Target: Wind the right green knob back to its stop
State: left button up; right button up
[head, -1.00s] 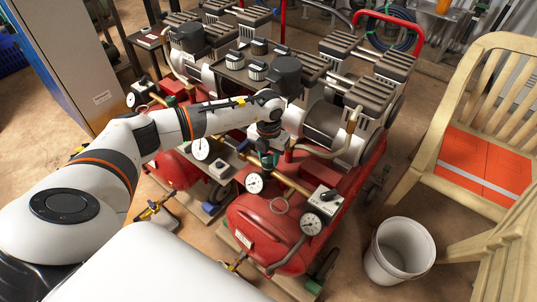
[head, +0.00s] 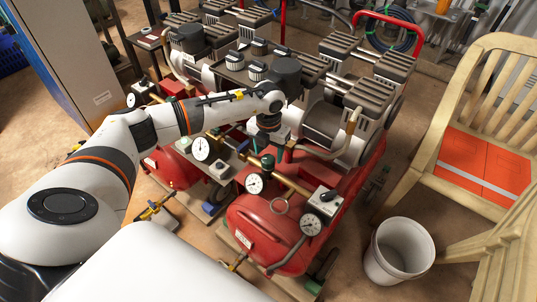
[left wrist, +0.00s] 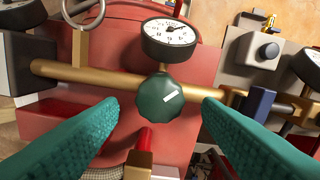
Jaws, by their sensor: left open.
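The green knob (left wrist: 163,99) sits on a brass pipe in front of a round gauge (left wrist: 170,41). Its white pointer mark slants up to the right in the left wrist view. In the head view the knob (head: 268,161) shows just below my left gripper (head: 267,151), above the white-faced gauge (head: 254,184). My left gripper (left wrist: 160,128) is open, with one green ridged finger on each side of the knob. Gaps show between the fingers and the knob in the left wrist view. My right gripper is not in view.
The brass pipe (left wrist: 105,80) runs over a red tank (head: 262,222). A blue fitting (left wrist: 262,101) and a grey box with a dark knob (left wrist: 268,51) lie to the right in the left wrist view. A white bucket (head: 399,252) and wooden chair stand at right.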

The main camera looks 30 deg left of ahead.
aim_at(268, 158)
pick_arm(q)
notch_tip(268, 158, up, 9)
jog(key=p, duration=0.1)
jog(key=shift+r, duration=0.2)
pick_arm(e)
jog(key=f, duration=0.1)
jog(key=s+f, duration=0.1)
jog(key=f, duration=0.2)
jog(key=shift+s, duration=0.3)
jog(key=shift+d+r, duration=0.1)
